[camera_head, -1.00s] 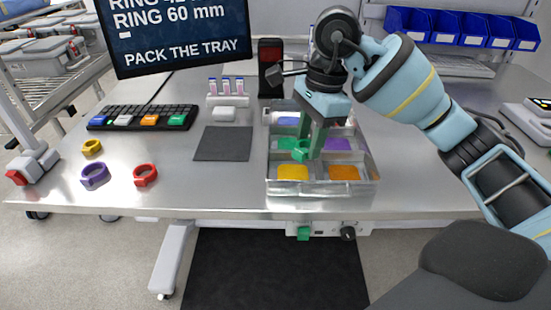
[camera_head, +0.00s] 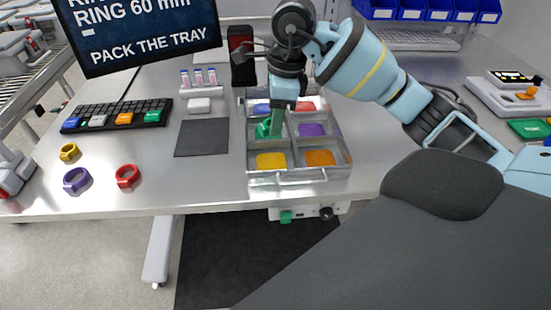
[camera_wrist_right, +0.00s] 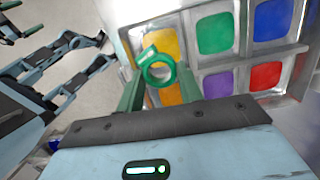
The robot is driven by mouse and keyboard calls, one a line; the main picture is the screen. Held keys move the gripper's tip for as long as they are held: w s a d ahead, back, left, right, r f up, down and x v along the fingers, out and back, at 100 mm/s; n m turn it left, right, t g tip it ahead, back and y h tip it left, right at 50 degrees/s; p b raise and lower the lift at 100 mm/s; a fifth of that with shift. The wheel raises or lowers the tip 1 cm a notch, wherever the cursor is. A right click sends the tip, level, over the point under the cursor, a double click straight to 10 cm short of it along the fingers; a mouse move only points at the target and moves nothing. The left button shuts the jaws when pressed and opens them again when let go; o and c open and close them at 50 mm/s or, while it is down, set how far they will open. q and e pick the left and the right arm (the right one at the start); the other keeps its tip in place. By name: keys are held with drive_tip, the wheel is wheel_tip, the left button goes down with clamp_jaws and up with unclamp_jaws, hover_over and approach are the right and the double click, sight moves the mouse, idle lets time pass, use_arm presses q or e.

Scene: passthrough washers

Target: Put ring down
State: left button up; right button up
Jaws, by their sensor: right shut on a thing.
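My right gripper (camera_head: 272,128) is shut on a green ring (camera_head: 263,130), over the left middle compartment of the metal tray (camera_head: 300,178). In the right wrist view the green ring (camera_wrist_right: 157,67) sits between the two green fingertips (camera_wrist_right: 160,75). The tray's compartments have blue, red, green, purple, yellow and orange bottoms; the green one is mostly hidden behind the gripper and ring in the head view. I cannot tell the exact height of the ring above the tray. Green tips at the top left edge of the right wrist view may be my left gripper (camera_wrist_right: 10,20).
Yellow (camera_head: 69,152), purple (camera_head: 76,180) and red (camera_head: 128,176) rings lie on the table at left. A dark mat (camera_head: 202,138), a keyboard (camera_head: 117,115) and a vial rack (camera_head: 199,85) stand left of the tray. A dark upright device (camera_head: 242,57) stands behind the tray.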

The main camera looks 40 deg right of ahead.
sight(273, 163)
drive_tip(key=shift+f, duration=5.1)
drive_tip(key=shift+f, duration=0.15)
drive_tip(key=o, duration=1)
drive_tip(key=shift+o, duration=0.2)
wheel_tip(273, 163, up, 12)
drive_tip(key=d, duration=0.1)
drive_tip(key=shift+s+d, duration=0.35)
drive_tip(key=shift+s, duration=0.05)
